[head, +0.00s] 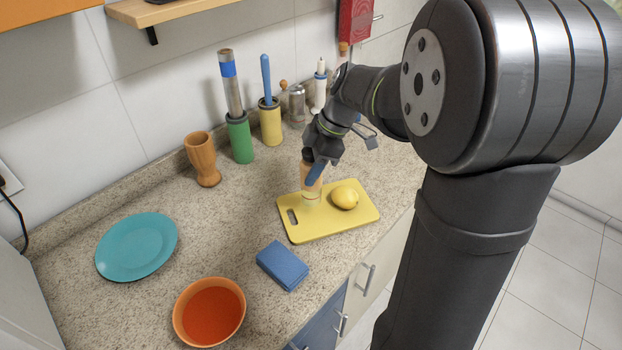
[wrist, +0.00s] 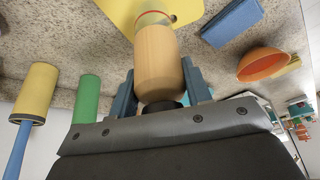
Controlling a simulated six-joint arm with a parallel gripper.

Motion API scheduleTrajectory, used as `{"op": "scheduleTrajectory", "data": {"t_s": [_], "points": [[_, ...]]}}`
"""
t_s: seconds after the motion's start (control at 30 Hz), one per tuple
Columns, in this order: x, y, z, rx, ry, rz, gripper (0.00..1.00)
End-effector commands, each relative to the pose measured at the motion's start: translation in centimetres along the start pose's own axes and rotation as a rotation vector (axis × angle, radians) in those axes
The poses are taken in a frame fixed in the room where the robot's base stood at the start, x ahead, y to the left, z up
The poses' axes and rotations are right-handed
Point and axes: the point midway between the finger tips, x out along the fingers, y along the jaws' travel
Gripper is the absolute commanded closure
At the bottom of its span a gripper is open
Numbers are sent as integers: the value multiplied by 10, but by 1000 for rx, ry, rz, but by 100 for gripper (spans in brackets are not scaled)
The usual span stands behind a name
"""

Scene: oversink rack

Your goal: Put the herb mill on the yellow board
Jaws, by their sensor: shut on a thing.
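My gripper (head: 315,172) is shut on the herb mill (head: 311,190), a pale wooden cylinder with a clear lower end. It holds the mill upright over the left part of the yellow board (head: 345,225), beside a lemon (head: 344,196). I cannot tell whether the mill's base touches the board. In the wrist view, the mill (wrist: 158,55) sits between the blue fingers of my gripper (wrist: 158,78), with a greenish band near its far end. The yellow board (wrist: 118,12) lies beyond it. The mill's upper end is partly hidden by my gripper.
A blue sponge-like block (head: 282,265) and an orange bowl (head: 210,311) lie in front. A teal plate (head: 137,246) is at the left. A wooden cup (head: 202,158), green holder (head: 240,138) and yellow holder (head: 270,122) stand along the wall. The counter's middle is clear.

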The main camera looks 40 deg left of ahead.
Motion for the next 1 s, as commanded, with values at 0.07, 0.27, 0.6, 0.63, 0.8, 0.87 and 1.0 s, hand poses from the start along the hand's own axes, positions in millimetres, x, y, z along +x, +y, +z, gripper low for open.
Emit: {"op": "scheduleTrajectory", "data": {"t_s": [0.07,0.27,0.6,0.63,0.8,0.87,1.0], "points": [[4,1,0,1,0,-1,85],[29,0,11,2,0,-3,85],[38,1,15,0,-1,1,85],[38,0,15,0,0,1,85],[40,0,16,0,0,0,38],[40,0,16,0,0,0,34],[40,0,16,0,0,0,34]]}}
